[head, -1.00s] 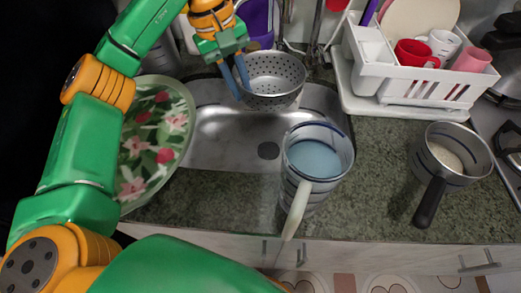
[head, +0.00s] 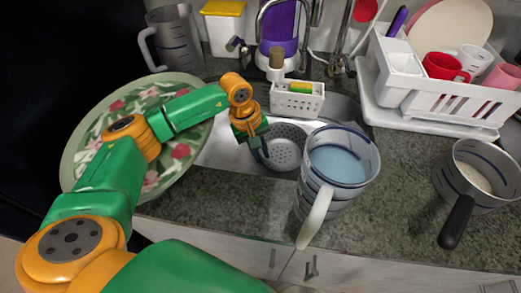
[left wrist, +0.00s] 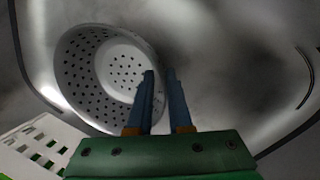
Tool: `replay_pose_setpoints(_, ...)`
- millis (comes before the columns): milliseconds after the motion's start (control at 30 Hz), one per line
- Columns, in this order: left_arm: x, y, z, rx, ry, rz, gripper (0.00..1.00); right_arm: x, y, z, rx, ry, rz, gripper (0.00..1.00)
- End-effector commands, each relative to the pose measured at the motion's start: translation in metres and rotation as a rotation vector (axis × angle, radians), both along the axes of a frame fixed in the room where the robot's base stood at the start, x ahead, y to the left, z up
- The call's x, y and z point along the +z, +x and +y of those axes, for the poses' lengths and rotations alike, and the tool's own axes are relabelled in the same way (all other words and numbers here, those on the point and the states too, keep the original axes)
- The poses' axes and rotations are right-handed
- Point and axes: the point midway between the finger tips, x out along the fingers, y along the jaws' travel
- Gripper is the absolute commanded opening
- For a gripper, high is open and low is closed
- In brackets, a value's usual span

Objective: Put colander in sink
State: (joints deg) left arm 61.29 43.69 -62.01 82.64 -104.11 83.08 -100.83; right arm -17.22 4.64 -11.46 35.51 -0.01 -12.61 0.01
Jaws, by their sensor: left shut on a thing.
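The metal colander (head: 287,150) is in the sink basin (head: 225,152), a grey bowl with many holes; it also shows in the left wrist view (left wrist: 95,75). My left gripper (head: 262,153) is at its left side in the head view. In the left wrist view the blue fingers (left wrist: 162,95) are on either side of the colander's rim, shut on it. The jug hides part of the colander's right side. Whether its base touches the sink floor is hard to tell. My right gripper is not in view.
A jug of bluish liquid (head: 338,165) stands on the counter in front of the sink. A floral plate (head: 90,140) lies left under my arm. A white sponge caddy (head: 297,104) is behind the basin. A dish rack (head: 425,95) and a saucepan (head: 470,178) are at right.

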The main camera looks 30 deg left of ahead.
Motion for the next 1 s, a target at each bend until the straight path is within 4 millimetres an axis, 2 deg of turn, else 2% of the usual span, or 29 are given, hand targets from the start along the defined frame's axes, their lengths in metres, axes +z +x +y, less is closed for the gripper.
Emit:
replay_pose_setpoints(333, -0.005, 0.0, 0.0, -0.001, -0.001, -0.002, 0.0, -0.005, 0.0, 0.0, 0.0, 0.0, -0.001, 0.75)
replay_pose_setpoints(367, -0.005, 0.0, 0.0, 0.0, -0.001, -0.001, 0.2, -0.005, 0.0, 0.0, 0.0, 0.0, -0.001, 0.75)
replay_pose_setpoints(467, -0.004, 0.0, 0.0, 0.0, -0.001, -0.001, 0.47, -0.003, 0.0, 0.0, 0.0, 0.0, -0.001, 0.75)
replay_pose_setpoints(733, -0.003, 0.0, 0.0, 0.0, -0.001, -0.001, 0.48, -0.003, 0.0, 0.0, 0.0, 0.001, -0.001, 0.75)
replay_pose_setpoints(800, 0.003, 0.0, 0.0, 0.0, -0.001, -0.001, 0.48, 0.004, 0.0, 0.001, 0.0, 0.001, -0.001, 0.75)
replay_pose_setpoints(833, 0.005, 0.0, 0.001, 0.0, -0.001, -0.002, 0.48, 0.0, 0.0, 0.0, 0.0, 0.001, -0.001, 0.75)
replay_pose_setpoints(1000, 0.047, -0.003, 0.011, 0.001, -0.001, -0.008, 0.48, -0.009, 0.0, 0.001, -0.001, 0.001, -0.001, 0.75)
